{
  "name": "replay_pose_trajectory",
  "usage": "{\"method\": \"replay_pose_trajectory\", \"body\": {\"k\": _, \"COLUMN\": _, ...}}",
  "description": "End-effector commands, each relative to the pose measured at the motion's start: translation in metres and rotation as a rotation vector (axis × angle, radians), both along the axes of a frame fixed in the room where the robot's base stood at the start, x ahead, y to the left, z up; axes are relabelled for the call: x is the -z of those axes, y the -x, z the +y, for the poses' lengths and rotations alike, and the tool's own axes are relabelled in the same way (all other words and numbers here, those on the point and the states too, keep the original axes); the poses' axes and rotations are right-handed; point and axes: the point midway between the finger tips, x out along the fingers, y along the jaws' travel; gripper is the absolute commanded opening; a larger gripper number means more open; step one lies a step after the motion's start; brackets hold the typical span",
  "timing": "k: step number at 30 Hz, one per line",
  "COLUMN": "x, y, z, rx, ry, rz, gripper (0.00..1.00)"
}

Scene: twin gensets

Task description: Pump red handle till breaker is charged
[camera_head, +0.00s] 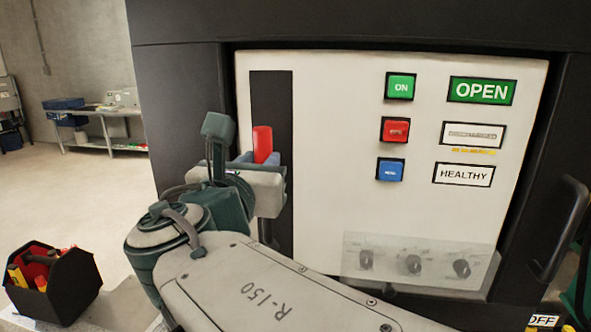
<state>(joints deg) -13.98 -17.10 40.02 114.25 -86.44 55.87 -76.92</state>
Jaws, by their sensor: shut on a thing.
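The red handle (263,143) stands upright in front of a tall black slot (285,112) on the white breaker panel (340,165). My gripper (262,160) is shut on the red handle, whose upper part shows above the jaws. My wrist and arm hide the lower part of the handle and part of the slot. To the right are a green ON button (400,87), a red button (395,130) and a blue button (390,169). A green sign reads OPEN (482,91). A white indicator (473,134) below has text too small to read. Another reads HEALTHY (464,174).
A clear cover (418,264) with several knobs behind it sits low on the panel. A black door handle (562,225) sticks out at the right. A black tool box (62,285) stands at the lower left. A workbench (105,115) is far back; floor between is clear.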

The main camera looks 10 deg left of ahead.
Motion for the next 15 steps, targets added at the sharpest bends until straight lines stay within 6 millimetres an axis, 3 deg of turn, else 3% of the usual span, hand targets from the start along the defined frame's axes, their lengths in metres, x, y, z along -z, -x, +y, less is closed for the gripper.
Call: {"method": "replay_pose_trajectory", "body": {"k": 15, "x": 0.031, "y": 0.065, "z": 0.007, "rx": -0.006, "ry": 0.0, "rz": -0.001, "gripper": 0.0}}
